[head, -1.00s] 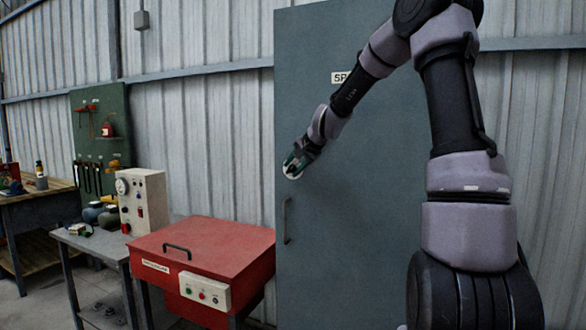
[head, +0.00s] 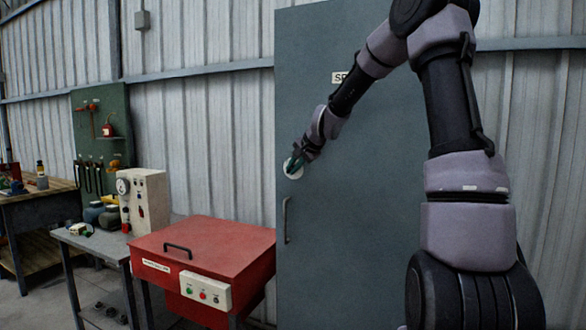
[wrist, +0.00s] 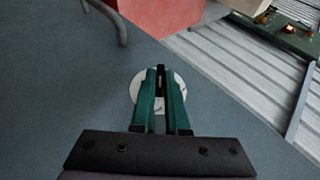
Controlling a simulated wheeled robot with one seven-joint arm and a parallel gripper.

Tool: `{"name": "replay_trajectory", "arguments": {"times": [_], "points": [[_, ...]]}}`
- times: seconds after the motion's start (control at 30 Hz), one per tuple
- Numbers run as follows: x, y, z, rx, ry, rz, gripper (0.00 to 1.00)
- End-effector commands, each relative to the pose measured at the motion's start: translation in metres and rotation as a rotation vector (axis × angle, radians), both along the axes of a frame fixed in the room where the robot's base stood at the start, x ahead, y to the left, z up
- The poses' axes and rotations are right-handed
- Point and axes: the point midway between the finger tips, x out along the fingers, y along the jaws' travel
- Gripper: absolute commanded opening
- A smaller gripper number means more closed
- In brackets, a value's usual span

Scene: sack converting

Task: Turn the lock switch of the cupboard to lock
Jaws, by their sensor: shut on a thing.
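The cupboard (head: 350,230) is a tall grey-blue cabinet with a vertical handle (head: 286,220) near its left edge. The lock switch has a round white plate (head: 291,171) on the door above the handle. In the wrist view the plate (wrist: 179,97) shows behind my green fingers, with partly hidden markings on it. My gripper (head: 294,162) is at the plate, and in the wrist view its fingers (wrist: 160,75) are shut on the dark switch knob at the plate's middle. The knob is mostly hidden between the fingers, so its exact angle is hard to tell.
A red machine (head: 205,260) with a lid handle and push buttons stands left of the cupboard. A beige control box (head: 143,200) sits on a grey table farther left. A green tool board (head: 100,135) hangs behind. The door face around my gripper is clear.

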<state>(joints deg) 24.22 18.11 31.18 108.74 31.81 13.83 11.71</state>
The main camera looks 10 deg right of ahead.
Motion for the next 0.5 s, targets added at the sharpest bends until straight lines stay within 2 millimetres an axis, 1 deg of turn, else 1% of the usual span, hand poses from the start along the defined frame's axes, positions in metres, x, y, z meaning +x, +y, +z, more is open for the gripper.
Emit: {"name": "replay_trajectory", "arguments": {"times": [0.03,0.5], "points": [[0.0024,-0.0026,0.0033,-0.011,-0.006,-0.005,0.0],[0.0042,0.0011,0.0073,-0.131,0.076,-0.001,0.0]]}}
